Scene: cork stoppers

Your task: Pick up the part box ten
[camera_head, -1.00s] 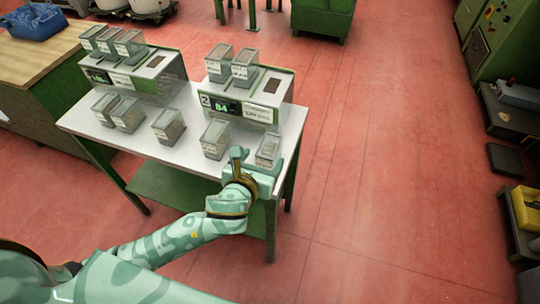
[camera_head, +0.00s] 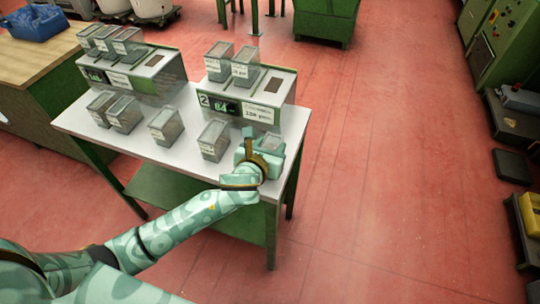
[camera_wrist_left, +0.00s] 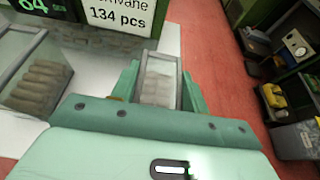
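A small clear part box (camera_wrist_left: 160,82) with a grey rim stands at the right front end of the white table (camera_head: 178,160); pale contents show inside it. In the head view my arm mostly hides this box (camera_head: 271,145), and I cannot read a number on it. My left gripper (camera_head: 262,150) is at the box. In the left wrist view its two fingers (camera_wrist_left: 162,88) stand on either side of the box, close to its walls; I cannot tell whether they press on it. My right gripper is not in view.
Another box (camera_head: 214,141) stands just left of the gripper, and also shows in the wrist view (camera_wrist_left: 35,72) with cork-like pieces. Several more boxes stand farther left. Behind are two counting scales with displays (camera_head: 226,107), boxes on top. Red floor lies open to the right.

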